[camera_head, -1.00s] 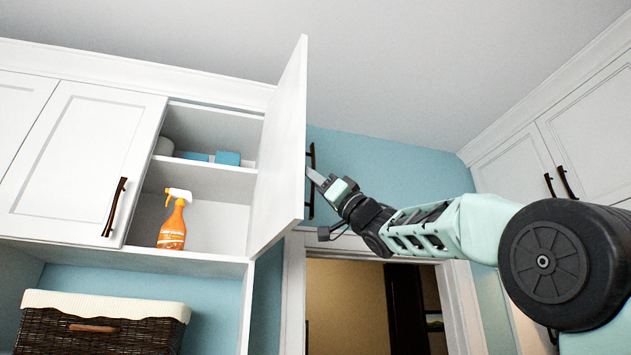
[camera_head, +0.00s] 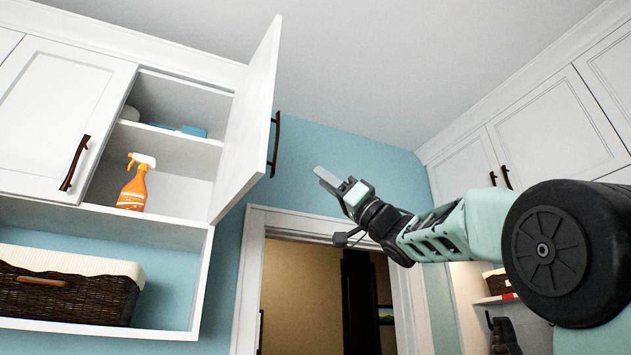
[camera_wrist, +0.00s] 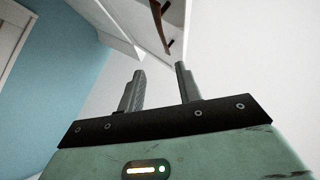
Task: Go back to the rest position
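My gripper (camera_head: 326,178) is raised in front of the blue wall, to the right of the open cabinet door (camera_head: 248,125) and apart from its dark handle (camera_head: 275,145). In the wrist view my gripper (camera_wrist: 160,85) shows its two fingers spread with nothing between them. The handle also shows beyond the fingers in the wrist view (camera_wrist: 160,25). The door stands swung open, and inside the cabinet an orange spray bottle (camera_head: 133,187) stands upright on the lower shelf.
A wicker basket (camera_head: 70,290) with a white liner sits on the shelf below the cabinet. Blue items (camera_head: 190,131) lie on the upper cabinet shelf. Closed white cabinets (camera_head: 550,130) stand at right. A doorway (camera_head: 315,300) opens below my gripper.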

